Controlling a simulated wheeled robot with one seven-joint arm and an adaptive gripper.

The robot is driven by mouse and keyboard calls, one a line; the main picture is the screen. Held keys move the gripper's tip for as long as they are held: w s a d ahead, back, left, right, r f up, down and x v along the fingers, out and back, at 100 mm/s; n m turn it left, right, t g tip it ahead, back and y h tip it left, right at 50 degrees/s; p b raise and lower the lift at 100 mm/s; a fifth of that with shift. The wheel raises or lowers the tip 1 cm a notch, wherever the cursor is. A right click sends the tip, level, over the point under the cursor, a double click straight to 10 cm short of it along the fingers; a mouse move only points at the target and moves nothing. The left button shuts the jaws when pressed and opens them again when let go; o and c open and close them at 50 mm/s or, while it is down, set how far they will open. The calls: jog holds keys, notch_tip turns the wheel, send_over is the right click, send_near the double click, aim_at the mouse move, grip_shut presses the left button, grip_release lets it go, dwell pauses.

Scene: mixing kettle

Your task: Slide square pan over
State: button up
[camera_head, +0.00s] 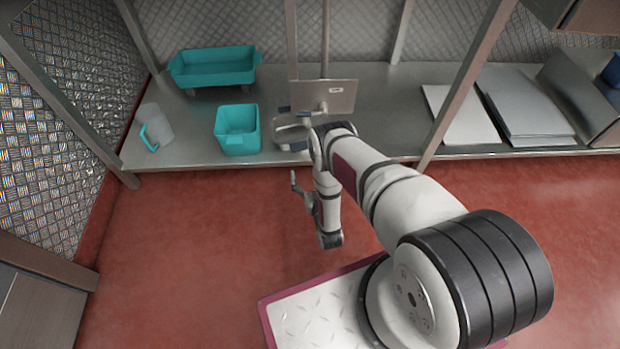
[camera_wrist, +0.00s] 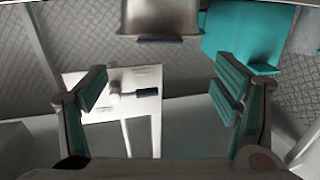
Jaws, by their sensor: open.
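A teal rectangular tub (camera_head: 214,75) stands behind the square pan. A clear jug (camera_head: 156,124) with a teal handle stands at left. A grey panel (camera_head: 340,96) is behind my gripper. Flat sheets (camera_head: 460,115) lie at right, beyond a post.

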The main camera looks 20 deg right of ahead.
aim_at(301, 150)
jog(key=w+b, duration=0.1)
jog(key=w, duration=0.3)
jog(key=w+b, duration=0.2)
jog(key=w, duration=0.2)
jog(key=w+d+b, duration=0.1)
jog(key=w, duration=0.3)
jog(key=shift+b, duration=0.3)
